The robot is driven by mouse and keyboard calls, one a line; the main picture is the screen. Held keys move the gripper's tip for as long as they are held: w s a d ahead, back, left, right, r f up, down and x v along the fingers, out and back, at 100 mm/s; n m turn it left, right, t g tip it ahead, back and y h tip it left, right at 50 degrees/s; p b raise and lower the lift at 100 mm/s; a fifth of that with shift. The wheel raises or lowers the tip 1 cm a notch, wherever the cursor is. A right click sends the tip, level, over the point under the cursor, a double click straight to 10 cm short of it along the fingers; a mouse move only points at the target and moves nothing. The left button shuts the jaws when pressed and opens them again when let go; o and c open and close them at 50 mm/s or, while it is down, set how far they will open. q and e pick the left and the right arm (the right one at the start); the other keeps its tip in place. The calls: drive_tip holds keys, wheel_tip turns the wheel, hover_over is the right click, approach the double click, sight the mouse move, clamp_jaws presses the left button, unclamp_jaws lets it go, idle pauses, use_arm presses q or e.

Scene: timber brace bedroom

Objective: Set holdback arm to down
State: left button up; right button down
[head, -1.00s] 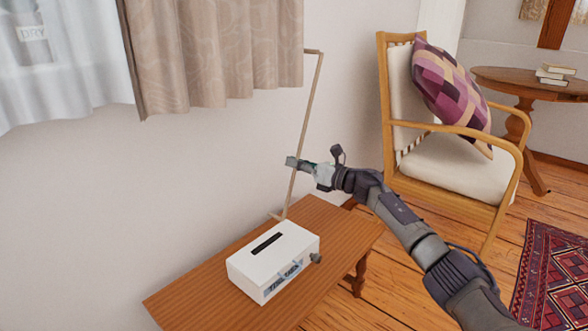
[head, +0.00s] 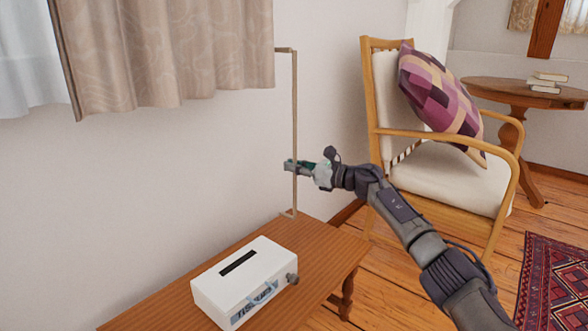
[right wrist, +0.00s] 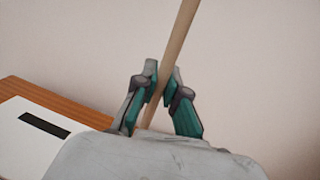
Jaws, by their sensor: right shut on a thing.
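The holdback arm (head: 295,110) is a thin tan bar on the wall to the right of the curtain. It has a short bend toward the curtain at its top, hangs nearly vertical, and has a short foot at its lower end just above the wooden bench. My right gripper (head: 292,167) is around the bar at about mid-height. In the right wrist view the bar (right wrist: 180,40) runs between the two teal-padded fingers (right wrist: 163,92), which are shut on it. My left gripper is not in view.
A white tissue box (head: 246,283) stands on the wooden bench (head: 325,250) below the bar. A beige curtain (head: 160,55) hangs at the upper left. A wooden armchair (head: 450,180) with a patterned cushion (head: 440,90) stands to the right. Books (head: 547,82) lie on a round table (head: 500,92).

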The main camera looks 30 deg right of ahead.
drive_tip(key=shift+d+r, duration=0.2)
drive_tip(key=shift+d, duration=0.15)
drive_tip(key=c, duration=1.6)
unclamp_jaws()
drive_tip(key=shift+h, duration=0.3)
drive_tip(key=o, duration=0.4)
drive_tip(key=shift+w+f, duration=0.1)
drive_tip(key=v, duration=1.2)
drive_tip(key=shift+f, duration=0.2)
